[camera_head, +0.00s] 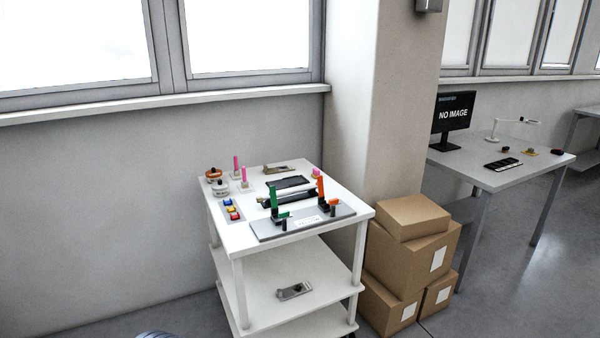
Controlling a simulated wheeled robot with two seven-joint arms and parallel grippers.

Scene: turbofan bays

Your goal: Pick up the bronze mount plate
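A bronze-brown plate-like part (279,169), which looks like the mount plate, lies near the back edge of the white cart's top (238,240). It is small in the view, so its exact shape is hard to tell. A similar silver-grey bracket (294,291) lies on the cart's middle shelf. Neither of my grippers is in view, and nothing is seen touching the plate.
The cart top also holds a grey fixture (262,231) with green and orange uprights, a dark tray (285,182), pink-topped pieces, round parts and coloured blocks. Cardboard boxes (405,256) stand against its right side. A desk (505,178) is farther right. Floor shows left of the cart.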

